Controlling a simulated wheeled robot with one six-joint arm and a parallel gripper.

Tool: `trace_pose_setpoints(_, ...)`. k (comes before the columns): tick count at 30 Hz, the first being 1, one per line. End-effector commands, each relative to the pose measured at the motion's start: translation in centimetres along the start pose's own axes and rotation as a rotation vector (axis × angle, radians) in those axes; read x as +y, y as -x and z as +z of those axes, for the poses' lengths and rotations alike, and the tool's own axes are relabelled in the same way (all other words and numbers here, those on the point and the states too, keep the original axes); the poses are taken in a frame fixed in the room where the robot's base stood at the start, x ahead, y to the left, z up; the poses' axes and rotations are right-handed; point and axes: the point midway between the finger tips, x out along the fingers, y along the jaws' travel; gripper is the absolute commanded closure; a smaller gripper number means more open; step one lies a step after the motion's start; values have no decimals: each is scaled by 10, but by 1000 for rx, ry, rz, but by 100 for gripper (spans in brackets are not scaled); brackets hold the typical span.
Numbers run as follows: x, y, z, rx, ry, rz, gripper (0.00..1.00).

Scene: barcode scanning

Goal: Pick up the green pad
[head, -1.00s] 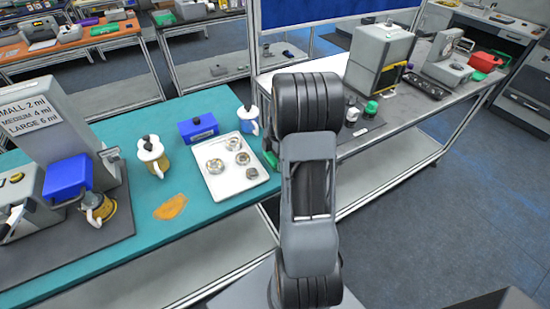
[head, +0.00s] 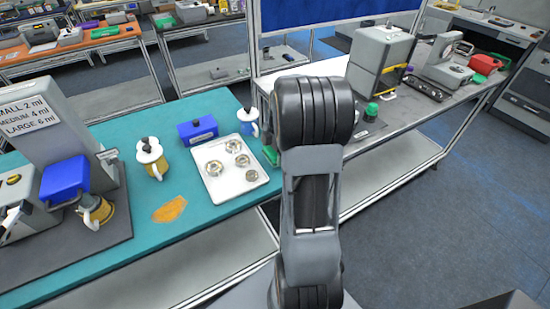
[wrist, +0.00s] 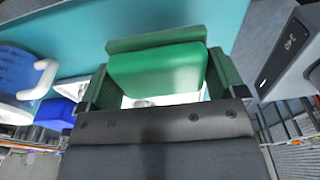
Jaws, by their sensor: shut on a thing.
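The green pad (wrist: 155,70) is a bright green block in the middle of the wrist view. My gripper (wrist: 160,82) is shut on it, with darker green parts at both sides and along the far edge. In the head view a small green piece (head: 270,155) shows at the left of my arm, by the right end of the teal table. The rest of my gripper is hidden there behind my arm.
On the teal table (head: 215,212) are a white tray (head: 253,178) with several round metal parts, a blue box (head: 197,130) and an orange patch (head: 169,209). A grey bench (head: 410,112) with devices stands right.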

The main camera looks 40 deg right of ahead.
Motion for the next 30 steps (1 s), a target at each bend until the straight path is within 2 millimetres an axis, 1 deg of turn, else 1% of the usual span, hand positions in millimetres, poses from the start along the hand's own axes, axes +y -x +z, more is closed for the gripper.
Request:
trace_pose_setpoints(1,-10,10,-4,-1,0,2,34)
trace_pose_setpoints(7,-45,52,-18,-2,-1,4,34)
trace_pose_setpoints(12,-79,65,-30,-1,-1,2,34)
trace_pose_setpoints(18,-109,78,-40,0,-1,0,34)
trace_pose_setpoints(24,-125,85,-45,1,-1,-1,34)
trace_pose_setpoints(30,-131,88,-47,2,-1,-3,34)
